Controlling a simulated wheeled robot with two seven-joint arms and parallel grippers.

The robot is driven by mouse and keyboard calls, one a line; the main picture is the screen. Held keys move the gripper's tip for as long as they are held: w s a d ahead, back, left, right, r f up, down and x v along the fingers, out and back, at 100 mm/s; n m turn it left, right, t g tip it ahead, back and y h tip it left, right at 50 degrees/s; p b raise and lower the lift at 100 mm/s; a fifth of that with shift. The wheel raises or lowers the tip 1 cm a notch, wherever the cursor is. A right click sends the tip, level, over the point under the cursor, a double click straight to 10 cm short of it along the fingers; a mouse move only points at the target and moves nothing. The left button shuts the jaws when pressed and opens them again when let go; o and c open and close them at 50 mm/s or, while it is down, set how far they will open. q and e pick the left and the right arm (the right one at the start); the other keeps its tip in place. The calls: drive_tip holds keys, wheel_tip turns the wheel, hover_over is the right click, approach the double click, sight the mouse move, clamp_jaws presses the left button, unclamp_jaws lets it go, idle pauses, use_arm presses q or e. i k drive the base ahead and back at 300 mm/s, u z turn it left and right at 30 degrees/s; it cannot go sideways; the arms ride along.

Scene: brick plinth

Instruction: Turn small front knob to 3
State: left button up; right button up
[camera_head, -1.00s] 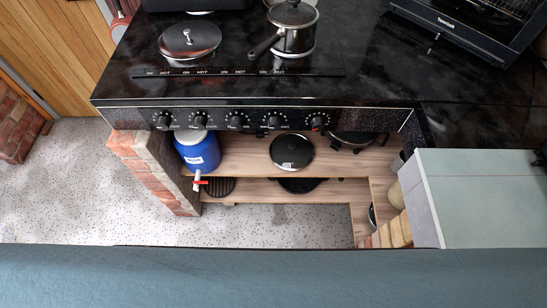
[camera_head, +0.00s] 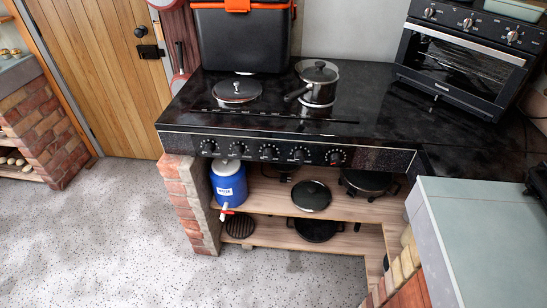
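A black stove top (camera_head: 345,103) on a brick plinth has a front panel with a row of several black knobs with white markings. These include the leftmost knob (camera_head: 208,146), the second (camera_head: 237,148), the middle one (camera_head: 268,151), the fourth (camera_head: 299,154) and the rightmost (camera_head: 336,157). Their numbers are too small to read, and I cannot tell which is the small front knob. A lidded pot (camera_head: 317,85) and a flat round lid (camera_head: 237,90) sit on the stove top. Neither of my grippers is in view.
A toaster oven (camera_head: 465,60) with its own knobs stands at the back right. A black box (camera_head: 240,38) is behind the stove. Shelves below hold a blue container (camera_head: 229,183) and pans. A grey-green counter (camera_head: 490,235) juts out at right. Speckled floor (camera_head: 130,230) is free at front left.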

sight(300, 155)
drive_tip(key=u, duration=0.4)
drive_tip(key=i, duration=1.25)
drive_tip(key=z, duration=0.75)
